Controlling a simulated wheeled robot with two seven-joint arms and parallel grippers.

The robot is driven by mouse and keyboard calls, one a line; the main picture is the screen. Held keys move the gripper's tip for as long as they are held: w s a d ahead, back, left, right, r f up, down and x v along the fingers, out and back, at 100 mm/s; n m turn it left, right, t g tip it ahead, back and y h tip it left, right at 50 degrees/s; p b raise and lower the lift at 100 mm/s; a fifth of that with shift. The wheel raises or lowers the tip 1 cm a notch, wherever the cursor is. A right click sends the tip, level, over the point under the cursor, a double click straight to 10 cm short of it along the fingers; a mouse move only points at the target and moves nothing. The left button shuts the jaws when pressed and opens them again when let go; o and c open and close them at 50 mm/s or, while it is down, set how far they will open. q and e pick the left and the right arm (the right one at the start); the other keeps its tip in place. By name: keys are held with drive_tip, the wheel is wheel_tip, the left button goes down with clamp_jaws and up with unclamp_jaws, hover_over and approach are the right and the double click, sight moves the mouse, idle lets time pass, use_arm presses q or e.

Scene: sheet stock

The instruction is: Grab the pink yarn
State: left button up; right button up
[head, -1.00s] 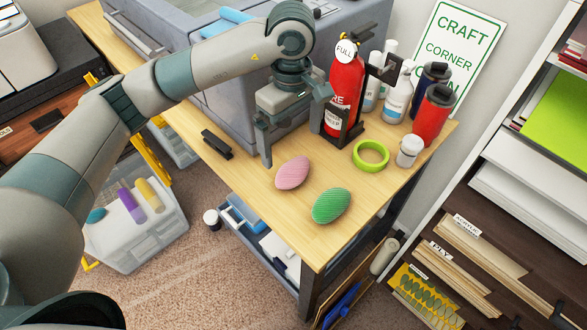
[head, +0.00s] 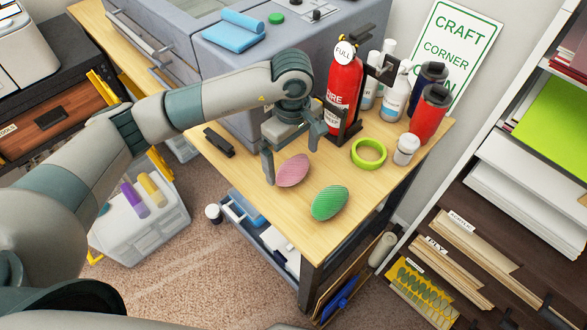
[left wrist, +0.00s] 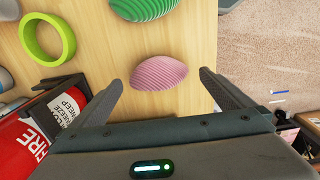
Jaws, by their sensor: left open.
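The pink yarn (head: 293,170) is a ribbed oval ball lying on the wooden table. My left gripper (head: 291,158) is open just behind and above it, with one finger to the left of the yarn and the other behind it to the right. In the left wrist view, the pink yarn (left wrist: 158,73) lies ahead of and between the two open fingertips of the left gripper (left wrist: 160,80), and nothing is held. My right gripper is not in view.
A green yarn ball (head: 330,203) lies close in front of the pink one. A lime tape ring (head: 369,154), a fire extinguisher (head: 344,90) and bottles stand to the right. A black stapler-like object (head: 218,142) lies to the left. The table's front edge is near.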

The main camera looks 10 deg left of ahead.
sight(294, 165)
use_arm(q)
drive_tip(key=shift+f+p, duration=0.3)
drive_tip(key=shift+p, duration=0.05)
wheel_tip(294, 165, down, 3)
drive_tip(key=shift+w+d+r+p, duration=0.1)
drive_tip(key=shift+w+p, duration=0.05)
drive_tip(key=shift+p, duration=0.65)
drive_tip(key=shift+f, duration=0.55)
drive_tip(key=c, duration=0.9)
